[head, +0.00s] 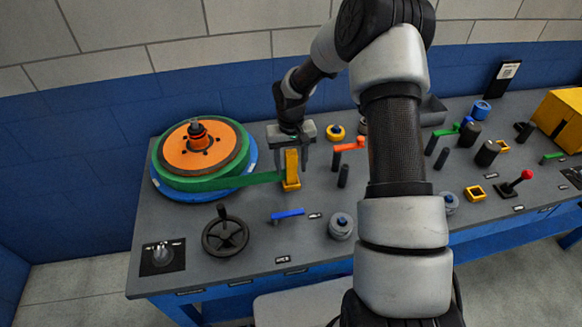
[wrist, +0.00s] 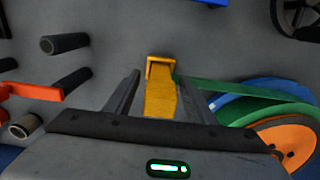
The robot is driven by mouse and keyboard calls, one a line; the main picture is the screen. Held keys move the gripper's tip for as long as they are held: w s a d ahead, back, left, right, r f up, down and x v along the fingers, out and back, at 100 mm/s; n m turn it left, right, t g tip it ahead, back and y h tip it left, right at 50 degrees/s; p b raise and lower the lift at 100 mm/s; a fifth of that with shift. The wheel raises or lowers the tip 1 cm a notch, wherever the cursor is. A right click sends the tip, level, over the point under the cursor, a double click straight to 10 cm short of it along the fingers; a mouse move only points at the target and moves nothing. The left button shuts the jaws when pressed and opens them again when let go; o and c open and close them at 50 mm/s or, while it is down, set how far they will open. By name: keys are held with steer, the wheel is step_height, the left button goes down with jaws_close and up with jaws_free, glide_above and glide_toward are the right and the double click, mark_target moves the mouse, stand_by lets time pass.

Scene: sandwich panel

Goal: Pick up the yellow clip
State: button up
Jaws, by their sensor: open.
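The yellow clip (head: 291,168) stands upright on the grey table, just right of the green and orange reel, and a green strip runs from the reel to it. It also shows in the wrist view (wrist: 160,98), ahead of and between my fingers. My gripper (head: 292,160) is open, pointing down around the clip's upper part. In the wrist view, one finger of my gripper (wrist: 158,95) is on each side of the clip, with gaps visible. I cannot tell whether either finger touches it.
The reel (head: 201,150) stands close on the left. An orange-handled valve (head: 350,145) and a dark peg (head: 343,176) are close on the right. A black handwheel (head: 225,235) and a blue lever (head: 288,214) lie nearer the front edge.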

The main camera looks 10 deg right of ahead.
mark_target(291, 152)
steer(key=shift+f, duration=1.2)
steer(key=c, duration=1.2)
steer(key=shift+r+b, duration=0.4)
steer(key=shift+r, duration=4.65)
